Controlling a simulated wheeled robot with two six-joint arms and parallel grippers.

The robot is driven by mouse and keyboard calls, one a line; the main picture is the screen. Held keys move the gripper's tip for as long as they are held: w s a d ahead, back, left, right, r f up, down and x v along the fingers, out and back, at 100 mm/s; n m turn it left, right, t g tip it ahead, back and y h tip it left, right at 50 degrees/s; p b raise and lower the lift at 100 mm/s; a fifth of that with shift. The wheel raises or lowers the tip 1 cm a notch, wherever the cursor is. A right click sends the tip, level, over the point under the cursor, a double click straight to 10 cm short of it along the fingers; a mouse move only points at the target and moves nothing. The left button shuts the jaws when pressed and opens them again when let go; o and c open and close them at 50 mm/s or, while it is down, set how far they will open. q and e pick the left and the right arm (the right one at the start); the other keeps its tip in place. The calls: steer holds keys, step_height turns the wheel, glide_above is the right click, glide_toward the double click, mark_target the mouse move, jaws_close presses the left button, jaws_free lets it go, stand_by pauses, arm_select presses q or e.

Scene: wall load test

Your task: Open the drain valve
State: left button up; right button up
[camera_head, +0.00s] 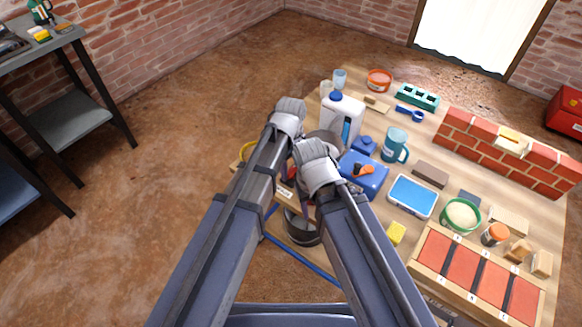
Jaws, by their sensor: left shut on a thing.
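My two arms reach forward over the near left edge of the workbench (378,118) and cover much of the drain area. My left gripper (299,188) is low between the arms, shut on what seems to be the drain valve; a small red part (291,173) shows there. The grip itself is mostly hidden. My right gripper's fingers are hidden behind its own wrist and arm. A dark grey bucket (302,229) stands below, between the arms. A grey rounded object (327,139) is partly visible between the wrists.
A white jug (342,112), a blue container (362,176), a teal mug (395,146) and a blue-topped tray (412,197) are close right of the arms. A small brick wall (505,150) stands further right. A blue bar (300,259) crosses low down. The floor at left is clear.

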mark_target(291, 170)
arm_select(q)
steer(key=shift+n, duration=0.6)
steer(key=o, duration=1.4)
steer(key=shift+c, duration=0.2)
steer(key=shift+r, duration=0.1)
step_height(291, 170, up, 8)
steer(key=p, duration=0.8)
steer(key=shift+f, duration=0.2)
